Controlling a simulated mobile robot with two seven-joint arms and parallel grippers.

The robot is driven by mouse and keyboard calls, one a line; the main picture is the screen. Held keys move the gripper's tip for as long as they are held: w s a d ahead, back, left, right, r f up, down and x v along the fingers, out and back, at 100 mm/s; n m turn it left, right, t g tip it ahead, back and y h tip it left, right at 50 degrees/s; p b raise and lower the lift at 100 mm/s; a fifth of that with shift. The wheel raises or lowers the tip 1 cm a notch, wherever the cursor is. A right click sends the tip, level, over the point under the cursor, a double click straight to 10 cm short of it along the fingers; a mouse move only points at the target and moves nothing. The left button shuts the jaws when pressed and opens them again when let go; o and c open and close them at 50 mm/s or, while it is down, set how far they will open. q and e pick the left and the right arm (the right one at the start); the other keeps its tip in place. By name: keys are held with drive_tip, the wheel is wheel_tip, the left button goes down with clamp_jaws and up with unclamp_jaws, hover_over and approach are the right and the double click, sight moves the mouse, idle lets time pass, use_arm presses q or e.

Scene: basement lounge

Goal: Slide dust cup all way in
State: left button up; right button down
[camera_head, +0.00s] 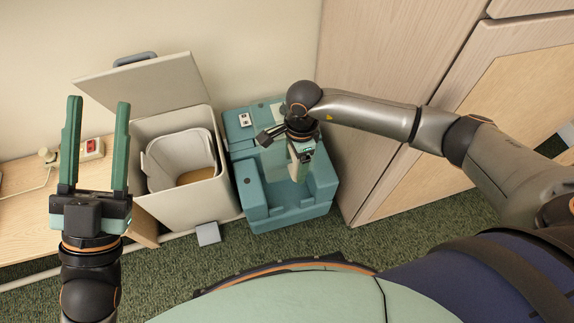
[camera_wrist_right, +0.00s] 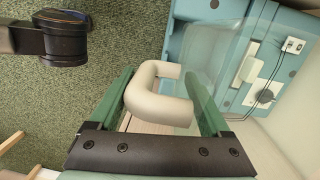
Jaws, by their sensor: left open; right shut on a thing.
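The teal dust station (camera_head: 262,213) stands on the carpet beside a bin, and part of its body shows in the right wrist view (camera_wrist_right: 192,50). The dust cup looks like a clear, see-through container (camera_wrist_right: 206,92) with a pale U-shaped handle (camera_wrist_right: 165,107). My right gripper (camera_wrist_right: 159,76) is shut on this handle, its green fingers on either side of it. In the head view my right gripper (camera_head: 300,172) is over the station and hides much of the cup; how deep the cup sits cannot be told. My left gripper (camera_head: 98,102) is open and empty at the left.
An open beige bin (camera_head: 150,127) with its lid up stands left of the station. A wooden cabinet (camera_head: 370,75) closely borders the station's right side. Green carpet is in front.

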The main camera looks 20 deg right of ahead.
idle(0.4)
drive_tip(key=shift+f+b, duration=1.6)
drive_tip(key=shift+f, duration=0.15)
use_arm(q)
wheel_tip(320, 180, down, 11)
drive_tip(key=s+d+m+g+h+b, duration=0.1)
drive_tip(key=s+d+m+h+b, duration=0.1)
drive_tip(key=b, duration=0.9)
drive_tip(key=shift+s+h, duration=0.15)
drive_tip(key=shift+h, duration=0.65)
use_arm(e)
wheel_tip(320, 180, down, 18)
drive_tip(key=shift+f, duration=0.2)
use_arm(q)
drive_tip(key=shift+f, duration=0.1)
use_arm(e)
drive_tip(key=shift+f, duration=0.35)
unclamp_jaws()
